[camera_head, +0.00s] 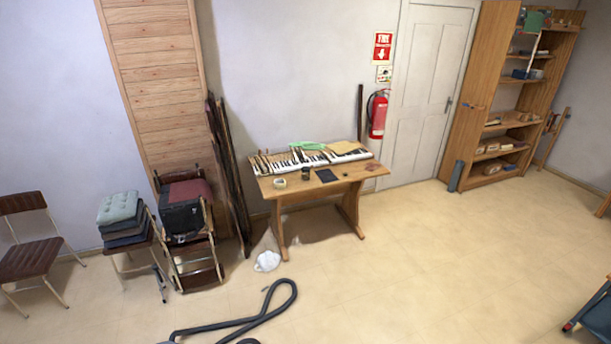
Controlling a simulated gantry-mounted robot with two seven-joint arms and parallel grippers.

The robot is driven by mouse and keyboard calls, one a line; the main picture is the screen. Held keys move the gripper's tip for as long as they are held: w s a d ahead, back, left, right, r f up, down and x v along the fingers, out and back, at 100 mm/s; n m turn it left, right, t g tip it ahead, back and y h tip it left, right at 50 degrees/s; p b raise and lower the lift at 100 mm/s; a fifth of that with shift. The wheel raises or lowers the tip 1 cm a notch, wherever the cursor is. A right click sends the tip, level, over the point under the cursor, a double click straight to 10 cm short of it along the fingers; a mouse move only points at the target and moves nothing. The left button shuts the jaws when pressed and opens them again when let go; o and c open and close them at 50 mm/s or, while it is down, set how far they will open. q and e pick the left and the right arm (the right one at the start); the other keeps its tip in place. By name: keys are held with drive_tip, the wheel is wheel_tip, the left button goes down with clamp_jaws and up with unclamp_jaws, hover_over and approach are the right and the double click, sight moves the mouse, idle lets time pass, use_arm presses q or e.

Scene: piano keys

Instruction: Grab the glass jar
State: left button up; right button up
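A wooden table (355,178) stands against the far wall, some distance away. A small dark upright container (305,173) stands near the middle of its top, in front of the piano keys; it may be the glass jar, but it is too small to tell. A pale yellow-green ring (280,184), like a tape roll, lies at the table's front left. Neither of my grippers is in view.
Piano keys (290,161), a green cloth-like item (307,146) and a black flat piece (327,175) lie on the table. A black hose (285,307) lies on the floor in front. Stacked chairs (187,230) stand left.

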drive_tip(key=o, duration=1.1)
